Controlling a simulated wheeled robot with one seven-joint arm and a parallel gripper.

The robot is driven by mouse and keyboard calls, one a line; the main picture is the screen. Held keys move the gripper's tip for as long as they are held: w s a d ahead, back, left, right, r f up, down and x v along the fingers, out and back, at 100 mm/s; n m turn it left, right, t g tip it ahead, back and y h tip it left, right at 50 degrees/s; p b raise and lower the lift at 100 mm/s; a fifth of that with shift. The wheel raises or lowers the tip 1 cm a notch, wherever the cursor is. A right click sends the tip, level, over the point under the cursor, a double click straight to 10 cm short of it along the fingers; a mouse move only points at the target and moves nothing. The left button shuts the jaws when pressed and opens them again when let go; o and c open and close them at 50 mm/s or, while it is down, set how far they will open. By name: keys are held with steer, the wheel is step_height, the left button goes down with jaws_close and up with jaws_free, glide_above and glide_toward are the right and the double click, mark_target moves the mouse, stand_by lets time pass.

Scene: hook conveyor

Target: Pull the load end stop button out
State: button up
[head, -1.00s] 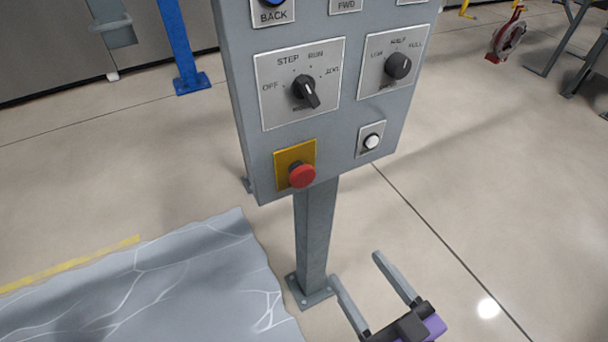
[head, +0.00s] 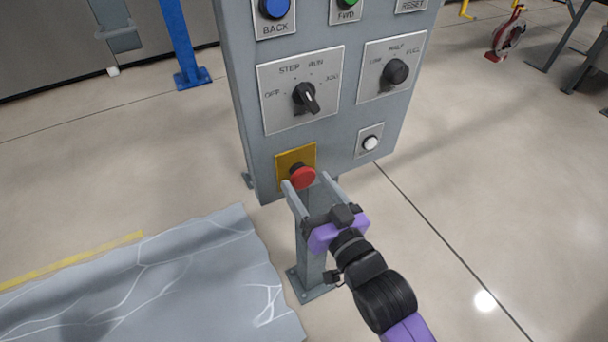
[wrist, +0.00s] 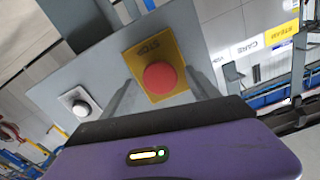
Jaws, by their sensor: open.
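The red stop button (head: 303,178) sits on a yellow plate (head: 285,163) at the lower left of the grey control panel (head: 345,125). It also shows in the wrist view (wrist: 160,77), where its plate (wrist: 178,55) reads STOP. My gripper (head: 308,181) is open, with its two fingers spread just below and to either side of the button in the head view. In the wrist view the fingers (wrist: 163,88) flank the red cap. I cannot tell whether either finger touches it.
A white button (head: 370,143) is right of the stop button. Two black rotary switches (head: 305,97) (head: 395,71) sit above, with blue (head: 275,8) and green (head: 347,4) buttons higher. The panel stands on a grey post (head: 311,262). A grey mat (head: 150,285) lies at lower left.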

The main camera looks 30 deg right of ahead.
steer(key=shift+w, duration=1.25)
jaws_close()
